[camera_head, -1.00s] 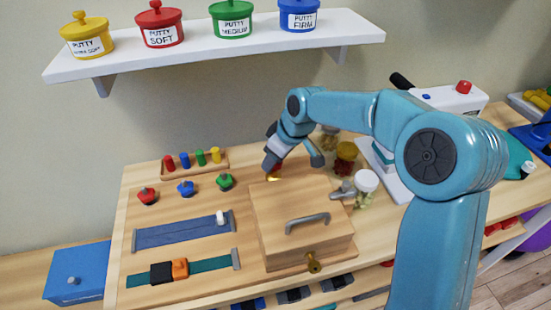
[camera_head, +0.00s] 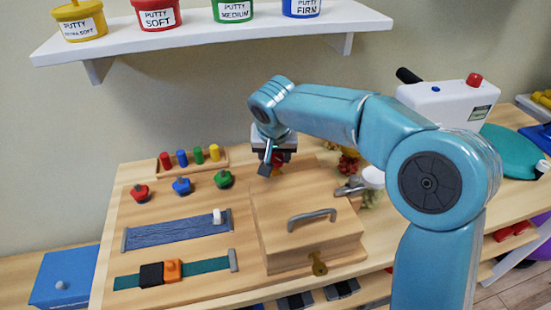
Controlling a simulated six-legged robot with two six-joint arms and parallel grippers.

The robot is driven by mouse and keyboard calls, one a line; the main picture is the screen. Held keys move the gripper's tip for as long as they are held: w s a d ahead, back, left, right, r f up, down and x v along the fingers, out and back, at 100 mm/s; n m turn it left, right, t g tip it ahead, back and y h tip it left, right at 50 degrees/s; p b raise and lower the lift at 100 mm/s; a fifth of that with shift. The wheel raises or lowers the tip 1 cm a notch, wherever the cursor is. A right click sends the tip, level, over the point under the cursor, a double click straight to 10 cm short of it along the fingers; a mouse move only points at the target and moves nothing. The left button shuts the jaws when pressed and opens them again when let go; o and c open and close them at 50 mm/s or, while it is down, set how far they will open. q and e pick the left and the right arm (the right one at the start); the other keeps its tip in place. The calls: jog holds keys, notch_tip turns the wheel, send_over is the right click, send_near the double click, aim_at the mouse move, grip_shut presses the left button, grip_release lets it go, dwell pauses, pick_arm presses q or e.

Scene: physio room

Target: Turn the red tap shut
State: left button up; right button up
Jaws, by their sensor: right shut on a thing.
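The red tap (camera_head: 278,158) is at the back of the board, just behind the wooden box, and only a small red part shows between my fingers. My right gripper (camera_head: 271,166) comes down from above and is shut on the red tap. The gripper and the box hide most of the tap, so I cannot tell how far its handle is turned. My left gripper is not in view.
The wooden box (camera_head: 300,254) with a grey handle stands just in front. Red (camera_head: 140,193), blue (camera_head: 182,187) and green (camera_head: 223,179) knobs sit to the left, below a peg rack (camera_head: 220,163). Jars stand to the right. A shelf (camera_head: 215,36) with putty tubs hangs above.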

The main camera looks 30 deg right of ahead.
jog(key=m+h, duration=0.1)
jog(key=m, duration=0.1)
jog(key=shift+w+a+m+g, duration=0.1)
jog(key=shift+m+g, duration=0.2)
jog(key=shift+m, duration=0.1)
jog(key=shift+m+g+h, duration=0.4)
jog(key=shift+m+g, duration=0.1)
jog(key=shift+m, duration=1.3)
jog(key=o, duration=1)
jog(key=shift+o, duration=0.2)
jog(key=shift+r, duration=0.1)
